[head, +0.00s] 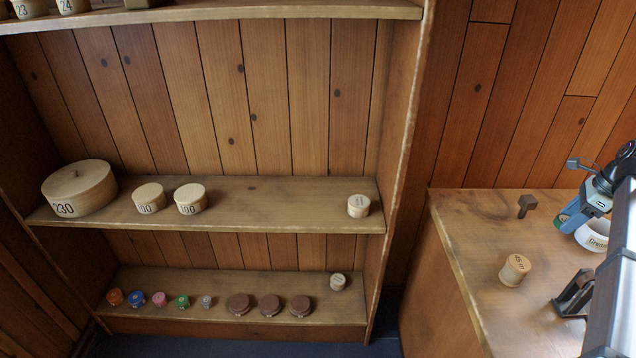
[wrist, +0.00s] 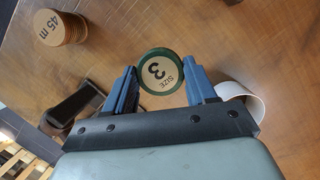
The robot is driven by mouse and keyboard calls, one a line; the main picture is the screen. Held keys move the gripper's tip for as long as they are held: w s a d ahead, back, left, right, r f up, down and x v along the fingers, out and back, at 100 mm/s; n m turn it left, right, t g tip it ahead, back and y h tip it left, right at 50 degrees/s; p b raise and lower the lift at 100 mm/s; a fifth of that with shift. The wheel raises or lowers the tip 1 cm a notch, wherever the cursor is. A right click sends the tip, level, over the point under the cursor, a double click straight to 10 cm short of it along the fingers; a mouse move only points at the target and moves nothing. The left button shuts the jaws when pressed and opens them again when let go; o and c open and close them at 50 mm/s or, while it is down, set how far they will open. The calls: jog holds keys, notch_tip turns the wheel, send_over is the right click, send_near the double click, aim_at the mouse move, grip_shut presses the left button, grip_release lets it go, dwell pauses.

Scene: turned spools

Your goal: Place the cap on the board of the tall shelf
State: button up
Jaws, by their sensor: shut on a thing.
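The round cap (wrist: 159,71), with a dark green rim and a pale top marked "SIZE 3", is between the two blue fingers of my gripper (wrist: 160,88) in the wrist view. The fingers press on it from both sides. The tall shelf (head: 404,130) stands at the left, apart from my gripper. Its middle board (head: 275,203) carries several pale round boxes, with bare wood between them.
On the counter (head: 470,225) stand a "45 m" spool (head: 514,270), a small dark block (head: 526,205), a white ring (head: 594,241) and a dark stand (head: 574,296). Small coloured pieces and brown discs line the lower board (head: 230,285). The shelf's side panel faces the counter.

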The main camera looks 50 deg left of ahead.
jog(key=s+a+f+n, duration=0.1)
jog(key=s+a+f, duration=0.1)
jog(key=s+a, duration=0.5)
jog(key=s+a+f+n, duration=0.1)
jog(key=s+a, duration=0.1)
jog(key=a, duration=1)
jog(key=n+g+h, duration=0.1)
jog(key=n+g, duration=0.1)
jog(key=n, duration=0.5)
send_over(266, 211)
notch_tip(266, 211, down, 3)
jog(key=shift+w+d+f, duration=0.1)
jog(key=shift+w+f, duration=0.1)
jog(key=shift+f, duration=2.25)
jog(key=shift+w+d+f, duration=0.1)
jog(key=shift+w+f, duration=0.1)
jog(key=shift+f, duration=2.2)
jog(key=shift+f, duration=0.1)
jog(key=o, duration=1)
jog(key=v, duration=1.2)
jog(key=shift+a, duration=0.25)
